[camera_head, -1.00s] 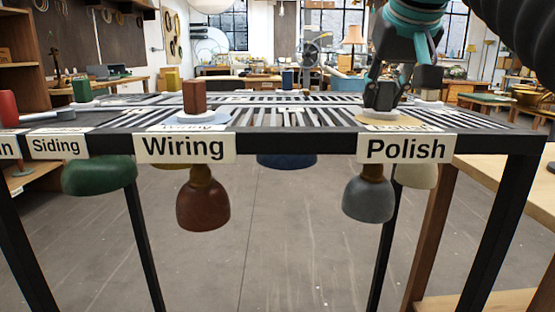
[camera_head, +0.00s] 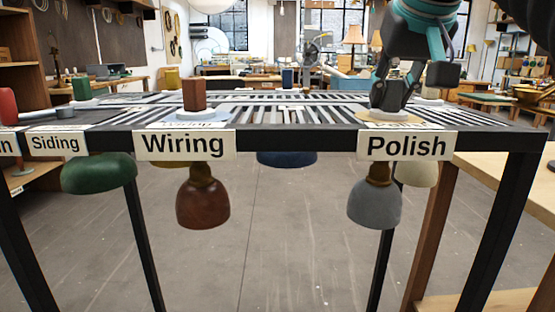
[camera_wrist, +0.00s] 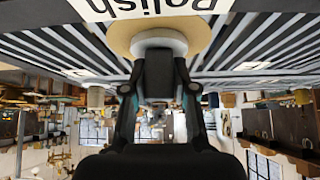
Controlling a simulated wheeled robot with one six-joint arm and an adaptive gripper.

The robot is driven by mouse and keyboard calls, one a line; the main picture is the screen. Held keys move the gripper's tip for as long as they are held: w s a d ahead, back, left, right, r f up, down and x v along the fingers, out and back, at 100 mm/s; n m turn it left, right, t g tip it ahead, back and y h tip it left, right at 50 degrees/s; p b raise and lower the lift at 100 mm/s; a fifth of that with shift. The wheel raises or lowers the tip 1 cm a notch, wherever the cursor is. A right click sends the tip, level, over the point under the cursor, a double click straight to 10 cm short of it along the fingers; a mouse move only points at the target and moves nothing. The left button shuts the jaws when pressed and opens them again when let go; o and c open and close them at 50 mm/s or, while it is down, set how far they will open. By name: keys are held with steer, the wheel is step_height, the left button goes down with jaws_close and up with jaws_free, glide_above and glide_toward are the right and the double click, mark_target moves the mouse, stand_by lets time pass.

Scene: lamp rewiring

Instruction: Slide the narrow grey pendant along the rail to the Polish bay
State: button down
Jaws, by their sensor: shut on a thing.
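The grey pendant (camera_head: 375,205) hangs under the slotted rail table, just below the Polish label (camera_head: 405,146). Its dark grey top block stands above the table on a white disc, over a tan round pad. My gripper (camera_head: 390,104) is shut on that block, with a finger on each side. In the wrist view, which is upside down, my gripper (camera_wrist: 158,85) holds the block, and the white disc (camera_wrist: 158,42) sits within the tan pad (camera_wrist: 203,37). The block is partly hidden by the fingers.
A red-brown pendant (camera_head: 203,205) hangs at the Wiring label (camera_head: 185,146), its red block (camera_head: 194,95) above. A green pendant (camera_head: 98,174) hangs near Siding. Blue (camera_head: 287,158) and cream (camera_head: 416,174) pendants hang farther back. A wooden table (camera_head: 520,180) stands at the right.

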steer(key=c, duration=0.8)
jaws_free()
steer(key=shift+c, duration=0.2)
steer(key=v, duration=1.2)
